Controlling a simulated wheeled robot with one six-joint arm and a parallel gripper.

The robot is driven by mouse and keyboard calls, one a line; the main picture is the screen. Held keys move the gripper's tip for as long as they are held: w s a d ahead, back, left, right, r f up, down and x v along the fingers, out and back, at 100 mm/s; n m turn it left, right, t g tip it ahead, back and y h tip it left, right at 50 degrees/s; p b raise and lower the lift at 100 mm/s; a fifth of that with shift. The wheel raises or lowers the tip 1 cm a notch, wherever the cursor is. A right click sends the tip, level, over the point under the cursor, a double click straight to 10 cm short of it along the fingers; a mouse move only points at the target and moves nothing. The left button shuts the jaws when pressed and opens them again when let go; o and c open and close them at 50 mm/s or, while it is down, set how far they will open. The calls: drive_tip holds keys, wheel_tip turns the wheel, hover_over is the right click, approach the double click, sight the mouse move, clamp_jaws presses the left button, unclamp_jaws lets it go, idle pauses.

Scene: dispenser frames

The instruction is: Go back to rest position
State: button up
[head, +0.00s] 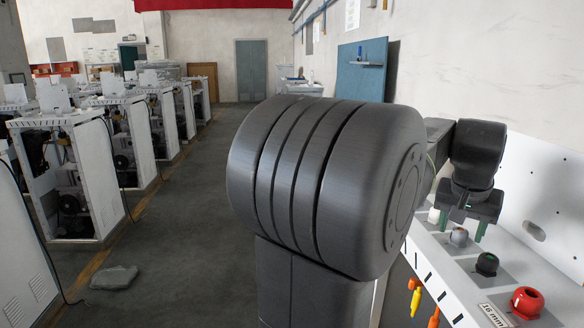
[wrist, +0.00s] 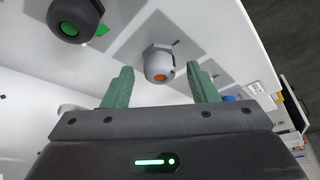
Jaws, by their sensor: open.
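My gripper (head: 466,228) is at the right in the head view, above a white shelf (head: 440,250) with a row of parts. Its two green fingers point down and stand apart. In the wrist view my gripper (wrist: 160,70) is open, with a grey part with an orange centre (wrist: 158,62) seen between the fingertips. Nothing is visibly held. I cannot tell how far the fingers are above that part. My large dark arm link fills the middle of the head view and hides part of the shelf.
A grey part (head: 459,237), a black part (head: 487,264) and a red part (head: 527,302) sit on dark squares. A white panel (head: 545,195) rises behind them. Open white machine frames (head: 75,180) line the left. A grey floor aisle (head: 200,225) is clear except for a grey lump (head: 114,277).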

drive_tip(key=shift+m, duration=0.5)
